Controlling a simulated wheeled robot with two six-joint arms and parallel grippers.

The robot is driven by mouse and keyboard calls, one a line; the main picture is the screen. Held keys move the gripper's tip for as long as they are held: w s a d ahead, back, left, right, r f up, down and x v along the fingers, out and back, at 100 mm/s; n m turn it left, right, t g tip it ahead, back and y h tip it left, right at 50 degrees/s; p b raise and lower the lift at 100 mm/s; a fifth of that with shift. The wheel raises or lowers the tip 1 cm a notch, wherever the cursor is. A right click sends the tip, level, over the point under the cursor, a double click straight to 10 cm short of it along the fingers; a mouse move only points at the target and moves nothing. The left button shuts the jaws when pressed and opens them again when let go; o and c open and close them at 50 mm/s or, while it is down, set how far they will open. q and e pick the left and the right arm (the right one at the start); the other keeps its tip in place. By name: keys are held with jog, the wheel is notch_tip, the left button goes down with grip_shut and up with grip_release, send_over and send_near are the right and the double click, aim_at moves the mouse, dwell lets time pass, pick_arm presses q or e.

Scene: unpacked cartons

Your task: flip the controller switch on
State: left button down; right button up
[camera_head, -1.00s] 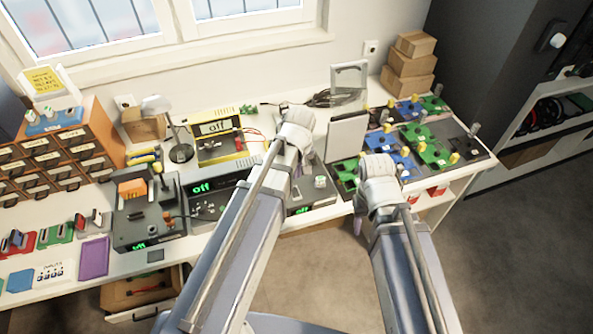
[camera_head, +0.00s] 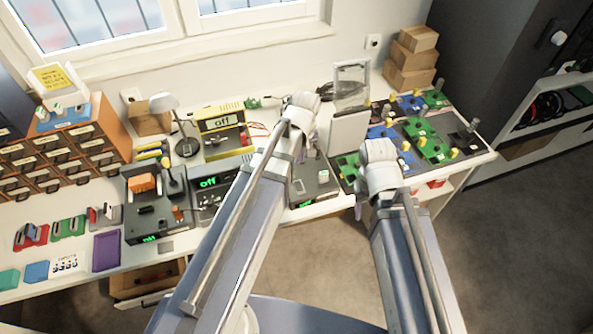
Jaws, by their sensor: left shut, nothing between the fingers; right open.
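Several devices with green "off" displays stand on the bench. A black unit (camera_head: 208,191) reads "off", a yellow unit (camera_head: 222,138) behind it reads "off", and a grey-black box (camera_head: 316,186) is partly hidden by my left arm. I cannot tell for sure which is the controller, and its switch is not clear to see. My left gripper (camera_head: 301,154) is shut and empty, above the grey-black box and mostly hidden behind its own wrist. My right gripper (camera_head: 359,206) is open and empty at the bench's front edge, near the green boards, largely hidden by its wrist.
Green and blue circuit boards (camera_head: 432,148) fill the right end. A white panel (camera_head: 347,131) stands upright between my wrists. Cartons (camera_head: 411,60) are stacked at the back right.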

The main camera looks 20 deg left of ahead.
pick_arm(q)
jog(key=b, duration=1.4)
send_near(298, 183)
jog(key=f, duration=0.4)
jog(key=w+f, duration=0.1)
jog(key=f, duration=0.1)
jog(key=shift+a+f, duration=0.3)
jog(key=shift+f, duration=0.1)
jog(key=shift+f+b, duration=0.3)
jog(key=shift+r, duration=0.15)
jog(key=shift+s, duration=0.1)
